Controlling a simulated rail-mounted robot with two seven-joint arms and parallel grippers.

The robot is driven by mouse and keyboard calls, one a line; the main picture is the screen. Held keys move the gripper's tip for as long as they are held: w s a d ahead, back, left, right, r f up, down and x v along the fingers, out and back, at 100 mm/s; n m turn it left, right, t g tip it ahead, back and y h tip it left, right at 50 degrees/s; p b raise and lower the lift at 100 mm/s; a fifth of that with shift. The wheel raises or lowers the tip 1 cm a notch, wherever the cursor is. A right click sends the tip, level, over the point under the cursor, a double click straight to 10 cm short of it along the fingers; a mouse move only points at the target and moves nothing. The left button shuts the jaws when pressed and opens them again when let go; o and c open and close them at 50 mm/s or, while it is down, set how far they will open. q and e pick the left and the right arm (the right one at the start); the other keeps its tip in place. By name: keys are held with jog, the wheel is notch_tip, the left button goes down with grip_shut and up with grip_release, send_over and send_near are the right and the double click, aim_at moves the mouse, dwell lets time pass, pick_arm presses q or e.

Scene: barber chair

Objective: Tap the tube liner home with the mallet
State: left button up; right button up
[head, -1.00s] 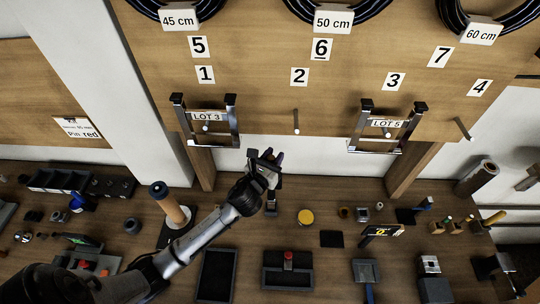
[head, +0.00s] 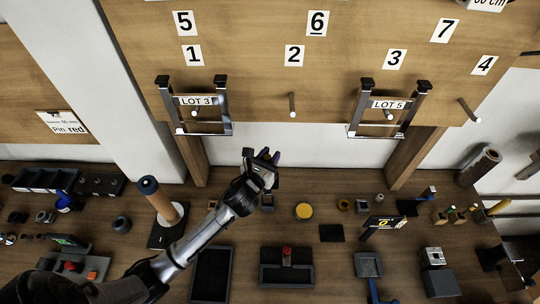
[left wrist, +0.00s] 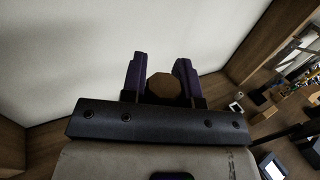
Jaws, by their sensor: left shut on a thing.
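My left gripper (head: 262,163) is raised in front of the white wall strip, above the back of the bench. In the left wrist view its purple fingers (left wrist: 160,80) are shut on a brown faceted piece (left wrist: 168,88). Only its end face shows, so I cannot tell whether it is part of the mallet. In the head view the held piece is hardly visible. A tan upright tube (head: 162,205) with a dark blue top stands in a white ring on a dark base at left. I cannot clearly identify the liner. My right gripper is not in view.
A LOT 3 rack (head: 197,115) and a LOT 5 rack (head: 389,116) jut from the numbered pegboard (head: 340,65).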

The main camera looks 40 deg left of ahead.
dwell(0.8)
pick_arm(q)
jog(key=shift+f, duration=0.25)
jog(key=shift+f+b, duration=0.5)
jog(key=shift+f, duration=0.3)
notch_tip(320, 180, up, 6)
jog(key=p, duration=0.7)
dwell(0.5)
